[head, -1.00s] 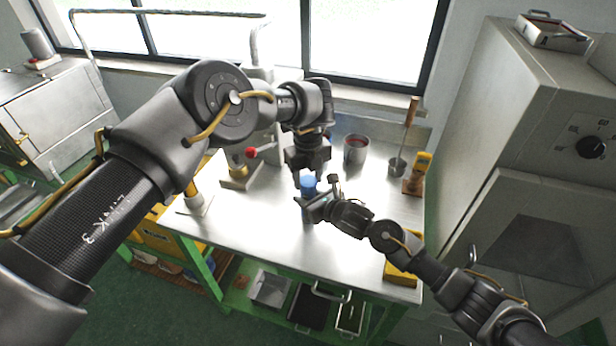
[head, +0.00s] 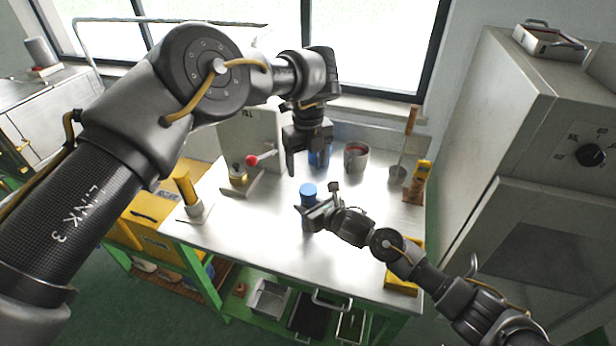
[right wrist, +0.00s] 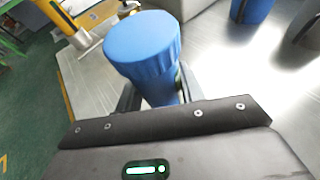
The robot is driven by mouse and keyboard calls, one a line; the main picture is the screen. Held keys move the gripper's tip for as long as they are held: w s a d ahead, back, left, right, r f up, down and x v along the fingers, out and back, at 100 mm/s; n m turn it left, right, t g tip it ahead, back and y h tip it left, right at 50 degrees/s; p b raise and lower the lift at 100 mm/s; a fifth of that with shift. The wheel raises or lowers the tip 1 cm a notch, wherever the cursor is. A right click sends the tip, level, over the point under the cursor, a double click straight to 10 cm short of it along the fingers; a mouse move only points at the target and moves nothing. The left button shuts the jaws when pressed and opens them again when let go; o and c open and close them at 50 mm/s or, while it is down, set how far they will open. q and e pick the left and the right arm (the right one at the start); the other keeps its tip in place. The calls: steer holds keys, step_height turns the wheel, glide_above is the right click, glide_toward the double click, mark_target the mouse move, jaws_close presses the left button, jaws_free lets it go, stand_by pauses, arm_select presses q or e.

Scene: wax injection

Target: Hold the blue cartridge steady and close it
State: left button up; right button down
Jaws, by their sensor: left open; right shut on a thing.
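The blue cartridge (head: 308,190) stands upright over the middle of the bench, with a ribbed blue cap on its top. In the right wrist view the cap (right wrist: 143,45) sits level on the blue body (right wrist: 160,90), with no clear gap. My right gripper (head: 306,210) is shut around the cartridge's body below the cap. My left gripper (head: 307,166) is open and empty, pointing down above and behind the cartridge, apart from it. The cartridge's lower part is hidden by my right gripper.
A blue container (head: 320,158) stands behind my left gripper, beside a grey cup (head: 356,156). A red-knobbed lever device (head: 240,175) and yellow-handled tool (head: 187,190) are on the left. A yellow tray (head: 402,278) is at the right. The front middle of the bench (head: 270,235) is clear.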

arm_select(q)
steer(key=shift+r, duration=2)
arm_select(e)
steer(key=shift+f, duration=0.1)
steer(key=c, duration=0.8)
jaws_free()
steer(key=shift+d, duration=0.1)
arm_select(q)
steer(key=shift+f+b, duration=1.2)
steer(key=shift+f, duration=0.05)
arm_select(e)
steer(key=v, duration=1)
steer(key=shift+s+d+r, duration=0.2)
steer(key=shift+r, duration=0.05)
